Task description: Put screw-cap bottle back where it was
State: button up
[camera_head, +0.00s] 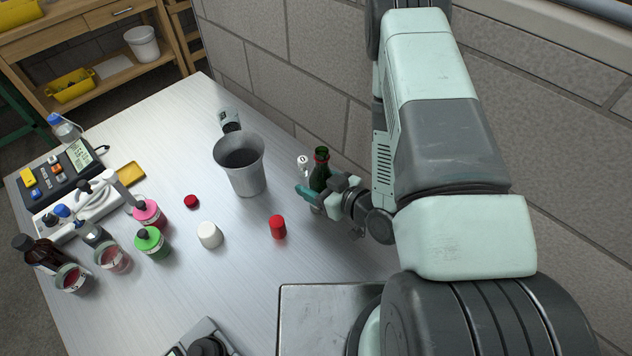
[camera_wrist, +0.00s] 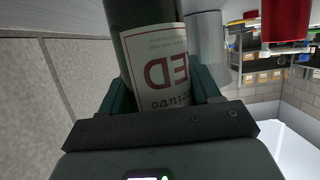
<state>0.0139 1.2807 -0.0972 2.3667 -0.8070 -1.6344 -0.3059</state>
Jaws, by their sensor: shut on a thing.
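The bottle's lower part is hidden by the gripper in the head view.
A grey metal bucket (camera_head: 240,175) stands left of the bottle. A small clear item (camera_head: 303,163) is close behind it. Jars and instruments crowd the left edge.

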jog(key=o, duration=1.4)
jog(key=shift+f, duration=0.15)
jog(key=shift+s+d+r, duration=0.1)
jog(key=shift+d+r, duration=0.05)
jog(key=shift+r, duration=0.1)
jog(key=shift+v, duration=1.85)
